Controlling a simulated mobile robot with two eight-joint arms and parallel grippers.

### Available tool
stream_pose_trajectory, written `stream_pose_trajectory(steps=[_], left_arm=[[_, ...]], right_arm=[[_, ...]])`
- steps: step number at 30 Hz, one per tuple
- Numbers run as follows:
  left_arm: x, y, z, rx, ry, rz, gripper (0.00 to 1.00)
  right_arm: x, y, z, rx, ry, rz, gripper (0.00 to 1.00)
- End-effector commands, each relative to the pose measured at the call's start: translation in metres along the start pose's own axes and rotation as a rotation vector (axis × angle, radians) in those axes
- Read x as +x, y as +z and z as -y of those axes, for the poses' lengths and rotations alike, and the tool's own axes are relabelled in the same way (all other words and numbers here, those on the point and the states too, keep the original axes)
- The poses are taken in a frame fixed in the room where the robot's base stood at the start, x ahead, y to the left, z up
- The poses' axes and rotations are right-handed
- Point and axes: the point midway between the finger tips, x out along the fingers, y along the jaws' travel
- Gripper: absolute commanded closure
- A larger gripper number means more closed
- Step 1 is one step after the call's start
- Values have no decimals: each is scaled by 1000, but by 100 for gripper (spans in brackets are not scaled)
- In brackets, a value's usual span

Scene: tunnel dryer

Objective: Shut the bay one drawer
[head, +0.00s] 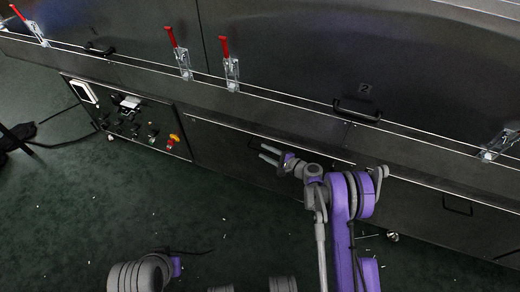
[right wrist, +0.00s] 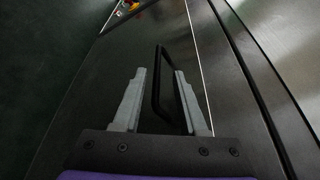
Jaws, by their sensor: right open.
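A dark drawer front (head: 222,146) sits low on the dryer, right of the control panel. I take it for the bay one drawer, but no label on it is readable. Its black bar handle (right wrist: 158,82) lies between the fingers of my right gripper (right wrist: 160,75) in the right wrist view. In the head view my right gripper (head: 264,153) is open just in front of this front and partly hides the handle. I cannot tell whether the fingers touch it, or how far the drawer stands out. My left gripper is not in view.
A control panel (head: 128,117) with a red and yellow knob (head: 173,140) is left of the drawer. A second low front with a handle (head: 458,206) is at right. Red-handled clamps (head: 228,65) line the ledge above. The green floor (head: 60,220) has small white scraps.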

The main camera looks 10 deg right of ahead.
Motion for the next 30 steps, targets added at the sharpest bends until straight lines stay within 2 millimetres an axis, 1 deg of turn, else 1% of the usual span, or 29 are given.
stream_pose_trajectory(steps=[1,6,9,12,16,30], left_arm=[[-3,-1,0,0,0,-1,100],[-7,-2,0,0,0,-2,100],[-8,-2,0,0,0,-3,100],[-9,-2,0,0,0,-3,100],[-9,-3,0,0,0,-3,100],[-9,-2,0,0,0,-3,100]], right_arm=[[-13,-1,2,-1,-2,-4,58],[-45,0,1,-1,0,-2,58],[-58,-1,1,-1,0,-3,58],[-66,0,0,-1,1,0,58],[-69,0,0,-1,1,0,58],[-69,0,0,-2,2,0,58]])
